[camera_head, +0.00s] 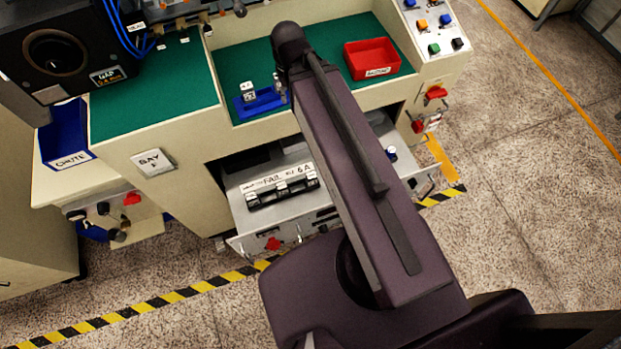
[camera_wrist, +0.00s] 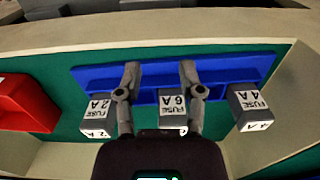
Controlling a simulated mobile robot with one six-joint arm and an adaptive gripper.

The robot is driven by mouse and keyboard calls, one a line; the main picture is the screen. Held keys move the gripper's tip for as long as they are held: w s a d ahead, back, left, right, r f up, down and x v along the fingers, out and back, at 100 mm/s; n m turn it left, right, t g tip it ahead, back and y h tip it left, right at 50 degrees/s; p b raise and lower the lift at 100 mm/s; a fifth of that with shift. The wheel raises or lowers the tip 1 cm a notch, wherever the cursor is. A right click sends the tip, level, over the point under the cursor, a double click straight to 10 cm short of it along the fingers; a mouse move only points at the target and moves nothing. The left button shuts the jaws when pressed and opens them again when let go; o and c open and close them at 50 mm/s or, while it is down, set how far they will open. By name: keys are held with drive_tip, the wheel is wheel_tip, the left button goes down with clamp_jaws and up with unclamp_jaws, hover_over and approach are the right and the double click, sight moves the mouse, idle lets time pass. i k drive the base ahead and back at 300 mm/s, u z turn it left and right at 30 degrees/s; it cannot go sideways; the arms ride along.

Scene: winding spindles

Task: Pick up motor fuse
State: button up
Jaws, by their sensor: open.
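Several views of small grey fuses with white labels show at a blue rack (camera_wrist: 215,72) on a green surface. In the wrist view, the fuse marked 6 A (camera_wrist: 172,108) is in the middle, the 2 A fuse (camera_wrist: 97,118) at left and the 4 A fuse (camera_wrist: 248,107) at right. My gripper (camera_wrist: 160,74) is open, with one finger on each side of the 6 A fuse. The fuse sits nearer the right finger; I cannot tell whether they touch. In the head view the blue rack (camera_head: 264,103) shows beside my arm, which partly hides this area.
A red tray (camera_head: 372,58) stands right of the rack, also at left in the wrist view (camera_wrist: 26,104). Below, an open drawer (camera_head: 238,209) holds a black fuse block by a label reading 6 A. A button panel (camera_head: 434,28) is at right. Green surface left of the rack is clear.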

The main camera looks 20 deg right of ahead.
sight(252, 200)
drive_tip(key=k, duration=1.3)
drive_tip(key=z, duration=0.3)
drive_tip(key=i, duration=0.9)
drive_tip(key=u, duration=0.3)
